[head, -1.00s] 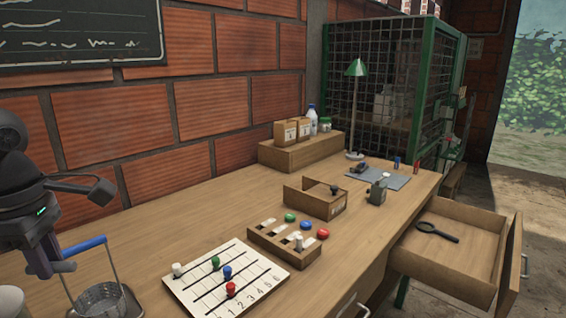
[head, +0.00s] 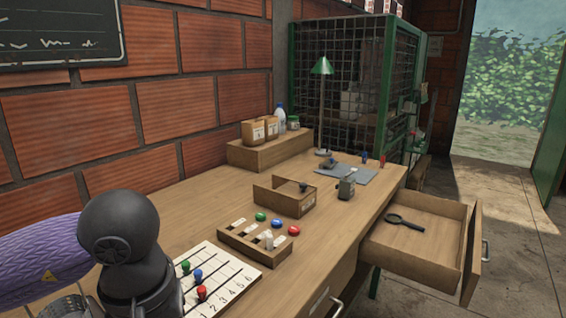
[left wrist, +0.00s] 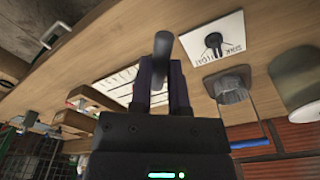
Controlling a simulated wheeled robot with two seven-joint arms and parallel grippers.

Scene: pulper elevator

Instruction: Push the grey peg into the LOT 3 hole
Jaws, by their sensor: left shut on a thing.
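My left gripper (left wrist: 166,78) is shut on a grey rod-like thing, which looks like the grey peg (left wrist: 163,45), in the left wrist view. In the head view my left arm covers the lower left and hides the gripper. My right gripper is not in view.
A numbered white board (head: 240,277) with green, blue and red pegs lies left of the rack. The drawer (head: 425,262) is open.

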